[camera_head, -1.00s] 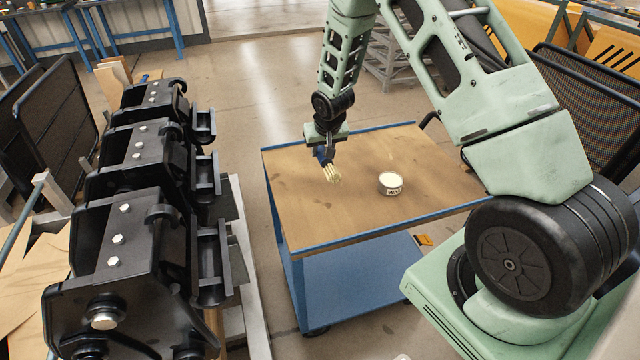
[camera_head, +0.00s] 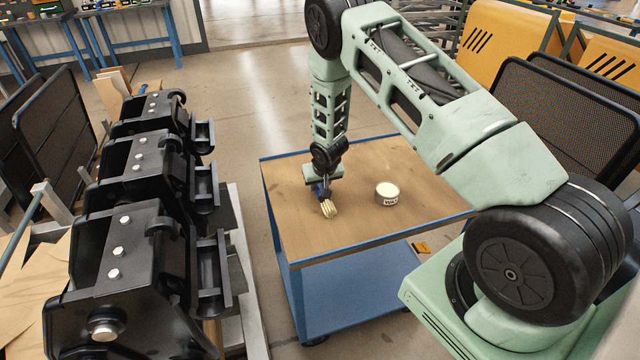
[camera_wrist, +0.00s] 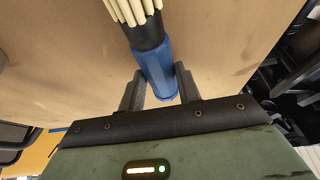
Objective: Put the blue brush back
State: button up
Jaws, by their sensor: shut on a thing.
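The blue brush shows in the wrist view with a blue handle (camera_wrist: 157,70), a black collar and pale bristles pointing away from my gripper. My gripper (camera_wrist: 160,85) is shut on the blue handle, one finger on each side. In the head view my gripper (camera_head: 321,188) is low over the left part of the cart's wooden top. The brush's pale bristles (camera_head: 329,209) are at or just above the wood; I cannot tell whether they touch it. Most of the handle is hidden by my gripper there.
A white tin with a dark label (camera_head: 388,194) stands on the blue cart's wooden top (camera_head: 420,175), right of the brush. Several black couplers (camera_head: 130,215) stand in a row at the left. Dark mesh panels (camera_head: 550,110) stand at the right. The wood in front of the tin is clear.

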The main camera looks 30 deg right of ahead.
jog(key=o, duration=1.1)
jog(key=shift+s+f, duration=0.1)
jog(key=shift+f, duration=0.05)
